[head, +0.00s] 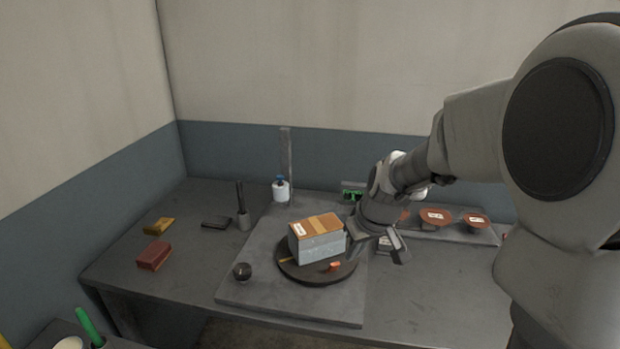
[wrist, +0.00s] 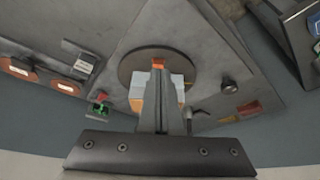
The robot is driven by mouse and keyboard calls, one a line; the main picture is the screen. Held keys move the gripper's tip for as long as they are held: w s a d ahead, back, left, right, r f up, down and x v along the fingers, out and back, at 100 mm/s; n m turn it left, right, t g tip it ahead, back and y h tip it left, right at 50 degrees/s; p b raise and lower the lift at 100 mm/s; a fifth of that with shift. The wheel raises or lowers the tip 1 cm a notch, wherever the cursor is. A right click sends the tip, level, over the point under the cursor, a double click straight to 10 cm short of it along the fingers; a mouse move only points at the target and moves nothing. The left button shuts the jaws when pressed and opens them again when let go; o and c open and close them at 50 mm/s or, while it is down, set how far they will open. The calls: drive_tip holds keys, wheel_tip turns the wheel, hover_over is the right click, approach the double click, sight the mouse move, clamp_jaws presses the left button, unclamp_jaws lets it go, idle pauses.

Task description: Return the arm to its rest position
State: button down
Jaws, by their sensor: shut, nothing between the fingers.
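My arm reaches in from the right in the head view. My gripper (head: 386,246) is above the table, just right of a round dark turntable (head: 318,279). In the wrist view my gripper (wrist: 162,72) points down with its two fingers together and nothing visible between them. A grey box with an orange-brown top (head: 317,239) sits on the turntable. In the wrist view the fingers cover part of the box (wrist: 177,83). I cannot tell the exact gap between fingers and box.
The turntable rests on a grey slab (head: 270,291) with an upright post (head: 287,165). A dark knob (head: 242,271), a white bottle (head: 281,190), a red block (head: 154,255) and a yellow block (head: 159,226) stand left. Red-topped pieces (head: 435,217) line the back right. The front right table is clear.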

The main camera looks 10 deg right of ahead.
drive_tip(key=s+r+m, duration=0.1)
drive_tip(key=s+r, duration=0.3)
drive_tip(key=s, duration=0.3)
drive_tip(key=s+a+r+m+p, duration=0.1)
drive_tip(key=s+r, duration=0.3)
drive_tip(key=s, duration=0.4)
drive_tip(key=s+r+m+t+h+p, duration=0.1)
drive_tip(key=s+r, duration=0.3)
drive_tip(key=s, duration=0.3)
drive_tip(key=shift+s+a+r, duration=0.15)
drive_tip(key=shift+s+r, duration=0.2)
drive_tip(key=shift+s, duration=0.05)
